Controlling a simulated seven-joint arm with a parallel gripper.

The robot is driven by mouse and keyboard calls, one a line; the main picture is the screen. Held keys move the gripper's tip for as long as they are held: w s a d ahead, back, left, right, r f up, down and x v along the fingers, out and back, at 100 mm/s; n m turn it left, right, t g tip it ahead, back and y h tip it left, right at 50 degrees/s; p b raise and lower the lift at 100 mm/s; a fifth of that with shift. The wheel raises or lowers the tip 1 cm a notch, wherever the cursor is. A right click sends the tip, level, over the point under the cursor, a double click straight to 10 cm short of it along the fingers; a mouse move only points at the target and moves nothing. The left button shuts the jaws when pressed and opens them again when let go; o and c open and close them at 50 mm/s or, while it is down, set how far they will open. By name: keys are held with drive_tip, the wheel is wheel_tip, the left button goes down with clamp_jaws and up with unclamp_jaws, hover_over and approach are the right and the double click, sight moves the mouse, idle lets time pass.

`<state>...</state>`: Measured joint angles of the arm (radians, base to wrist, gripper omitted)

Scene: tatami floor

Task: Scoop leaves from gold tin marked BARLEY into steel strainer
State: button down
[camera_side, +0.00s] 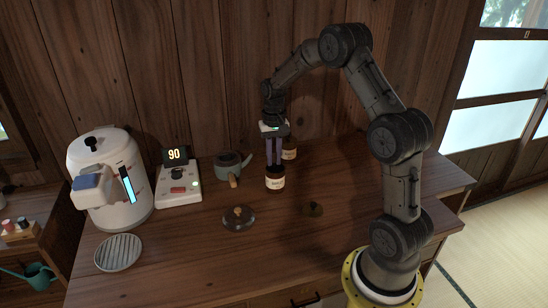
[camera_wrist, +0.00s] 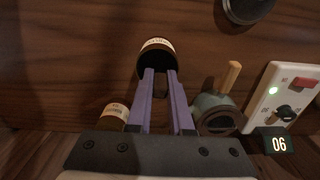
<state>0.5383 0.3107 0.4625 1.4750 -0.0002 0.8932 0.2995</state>
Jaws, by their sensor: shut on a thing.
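My gripper (camera_side: 275,163) points straight down, its two purple fingers shut on the dark top of the front brown jar (camera_side: 275,183). In the wrist view the fingertips (camera_wrist: 160,72) overlap the dark top of this jar (camera_wrist: 157,44); I cannot tell whether they grip a lid, the rim or something inside. The jar stands upright and has a cream label, too small to read. A second brown jar (camera_side: 290,153) stands behind, partly hidden by my gripper; it also shows in the wrist view (camera_wrist: 115,113). I cannot make out a gold tin or a steel strainer.
A green teapot (camera_side: 226,166), a white control box (camera_side: 179,188) reading 90 and a white kettle machine (camera_side: 105,185) stand to the left.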

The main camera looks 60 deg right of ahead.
drive_tip(key=shift+r, duration=4.75)
drive_tip(key=shift+w, duration=0.1)
drive_tip(key=w+a+n, duration=0.1)
drive_tip(key=w+n, duration=0.3)
drive_tip(key=w, duration=0.9)
drive_tip(key=w+a+f+n, duration=0.3)
drive_tip(key=w+a+n, duration=0.2)
drive_tip(key=w+a, duration=0.3)
drive_tip(key=shift+w+a, duration=0.2)
drive_tip(key=shift+w, duration=0.85)
